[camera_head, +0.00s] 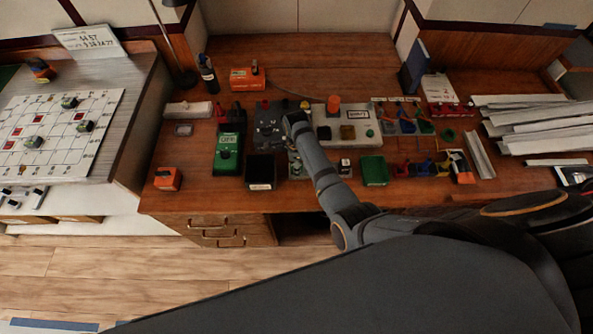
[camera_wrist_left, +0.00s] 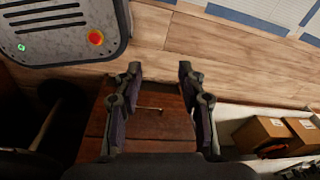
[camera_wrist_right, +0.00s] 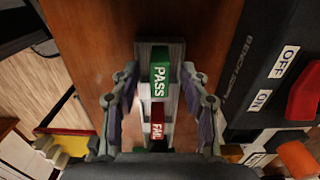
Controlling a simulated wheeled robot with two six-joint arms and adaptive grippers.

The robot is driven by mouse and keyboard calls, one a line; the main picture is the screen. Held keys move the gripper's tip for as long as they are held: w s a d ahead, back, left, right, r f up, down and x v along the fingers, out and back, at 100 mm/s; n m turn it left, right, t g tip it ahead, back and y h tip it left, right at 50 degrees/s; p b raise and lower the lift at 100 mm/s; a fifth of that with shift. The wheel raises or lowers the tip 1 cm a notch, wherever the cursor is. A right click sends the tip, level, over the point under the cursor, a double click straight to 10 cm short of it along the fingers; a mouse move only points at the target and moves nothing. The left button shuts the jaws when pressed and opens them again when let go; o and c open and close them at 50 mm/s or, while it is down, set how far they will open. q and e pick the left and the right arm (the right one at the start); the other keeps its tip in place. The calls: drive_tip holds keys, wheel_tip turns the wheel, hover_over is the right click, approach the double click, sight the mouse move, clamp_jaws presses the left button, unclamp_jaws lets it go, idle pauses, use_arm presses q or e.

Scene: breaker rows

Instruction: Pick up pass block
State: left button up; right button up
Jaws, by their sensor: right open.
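In the right wrist view, the pass block (camera_wrist_right: 160,82) is green with white PASS lettering. It sits at the far end of a narrow grey holder (camera_wrist_right: 145,52). A red block marked FAIL (camera_wrist_right: 157,128) is in the same holder, nearer the wrist. My right gripper (camera_wrist_right: 159,70) is open. Its fingers are on either side of the pass block in the picture, with gaps on both sides and no visible contact. In the head view my right arm covers this spot. My left gripper (camera_wrist_left: 159,70) is open and empty, with wooden drawers and floor behind it.
A black unit with ON and OFF labels and a red switch (camera_wrist_right: 304,92) is close to the right gripper. The wooden bench (camera_head: 210,180) also holds a green meter (camera_head: 228,150), a black bin (camera_head: 262,170) and a green bin (camera_head: 375,170). Grey trunking (camera_head: 535,118) lies right.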

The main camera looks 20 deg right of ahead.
clamp_jaws()
drive_tip(key=shift+r, duration=0.2)
